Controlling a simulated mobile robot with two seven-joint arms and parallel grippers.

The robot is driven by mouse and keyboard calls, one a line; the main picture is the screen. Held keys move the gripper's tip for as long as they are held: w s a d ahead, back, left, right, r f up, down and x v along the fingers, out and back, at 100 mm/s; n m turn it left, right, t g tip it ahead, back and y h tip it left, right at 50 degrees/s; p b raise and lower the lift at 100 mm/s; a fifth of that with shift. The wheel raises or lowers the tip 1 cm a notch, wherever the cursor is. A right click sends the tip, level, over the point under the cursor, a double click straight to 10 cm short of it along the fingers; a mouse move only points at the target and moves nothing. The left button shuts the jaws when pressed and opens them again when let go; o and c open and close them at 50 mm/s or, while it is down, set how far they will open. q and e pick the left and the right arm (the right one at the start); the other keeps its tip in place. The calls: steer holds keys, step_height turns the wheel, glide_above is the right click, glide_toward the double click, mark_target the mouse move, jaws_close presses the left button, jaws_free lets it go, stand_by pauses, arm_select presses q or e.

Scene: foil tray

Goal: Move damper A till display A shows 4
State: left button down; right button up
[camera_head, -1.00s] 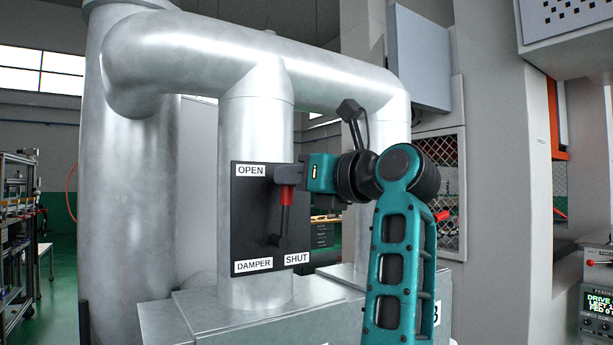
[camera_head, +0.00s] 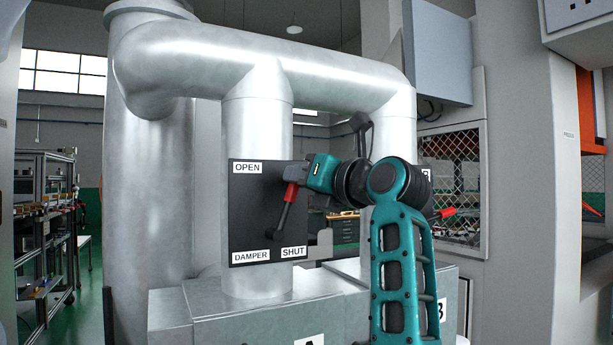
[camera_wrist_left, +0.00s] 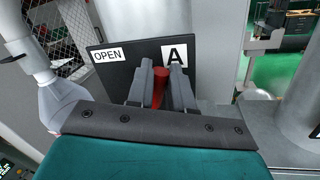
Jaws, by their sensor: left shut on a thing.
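Damper A's lever has a red grip (camera_head: 290,195) and a dark shaft, on a black plate (camera_head: 245,215) labelled OPEN at upper left and SHUT at lower right. The lever points up and leans to the right. My left gripper (camera_head: 296,176) is shut on the red grip at the plate's upper right. The left wrist view shows the red grip (camera_wrist_left: 160,90) between the two grey fingers, with an A label (camera_wrist_left: 175,54) behind. Display A is not visible in either view. My right gripper is not in view.
Metal ducts (camera_head: 260,130) stand around the plate, above a grey box (camera_head: 235,320). Another red handle (camera_head: 444,212) shows right of my left wrist. A mesh panel (camera_head: 455,170) stands at right. Shelving (camera_head: 45,230) is far left.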

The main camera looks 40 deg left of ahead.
arm_select(q)
steer(key=c, duration=1)
jaws_free()
steer(key=b+v, duration=0.2)
steer(key=v, duration=1.1)
